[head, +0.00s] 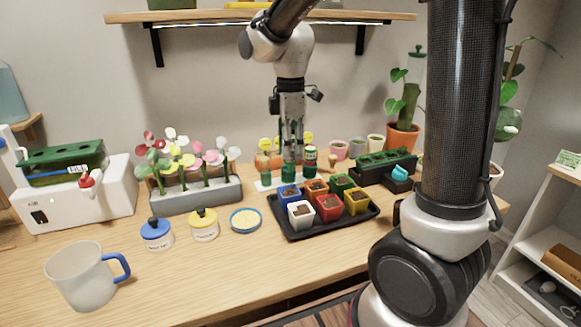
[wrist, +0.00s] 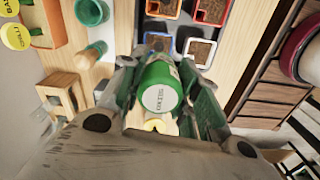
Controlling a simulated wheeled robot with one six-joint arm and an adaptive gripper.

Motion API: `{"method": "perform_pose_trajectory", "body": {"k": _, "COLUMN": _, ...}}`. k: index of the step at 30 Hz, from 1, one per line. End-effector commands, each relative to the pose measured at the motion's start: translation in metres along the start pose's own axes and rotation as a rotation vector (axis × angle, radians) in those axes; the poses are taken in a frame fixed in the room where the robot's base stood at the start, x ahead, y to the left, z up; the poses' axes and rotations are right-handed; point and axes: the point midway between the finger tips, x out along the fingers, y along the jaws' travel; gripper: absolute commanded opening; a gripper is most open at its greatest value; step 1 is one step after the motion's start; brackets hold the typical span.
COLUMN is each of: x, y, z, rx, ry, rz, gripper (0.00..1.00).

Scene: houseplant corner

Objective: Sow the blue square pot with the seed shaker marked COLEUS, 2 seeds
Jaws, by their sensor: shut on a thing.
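The blue square pot (head: 290,196) is filled with dark soil and stands at the tray's back left, in front of the shaker. In the wrist view the blue pot (wrist: 158,42) lies just beyond the shaker. I cannot tell whether any seeds are in it.
The black tray (head: 291,234) also holds white (head: 301,213), red (head: 329,207), orange, green and yellow pots. Another green-capped shaker (head: 310,157) stands right of my gripper. A shallow blue-rimmed dish (head: 245,220), two lidded jars and a mug (head: 84,276) are at the left front.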

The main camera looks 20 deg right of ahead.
Motion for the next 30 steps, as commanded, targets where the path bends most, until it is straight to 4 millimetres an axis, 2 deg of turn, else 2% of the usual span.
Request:
{"method": "perform_pose_trajectory", "body": {"k": 7, "x": 0.008, "y": 0.0, "z": 0.0, "rx": 0.0, "ry": -0.001, "rz": -0.001, "gripper": 0.1}}
{"method": "perform_pose_trajectory", "body": {"k": 21, "x": 0.053, "y": 0.0, "z": 0.0, "rx": 0.0, "ry": -0.001, "rz": 0.001, "gripper": 0.1}}
{"method": "perform_pose_trajectory", "body": {"k": 30, "x": 0.059, "y": 0.001, "z": 0.0, "rx": 0.0, "ry": 0.001, "rz": 0.004, "gripper": 0.1}}
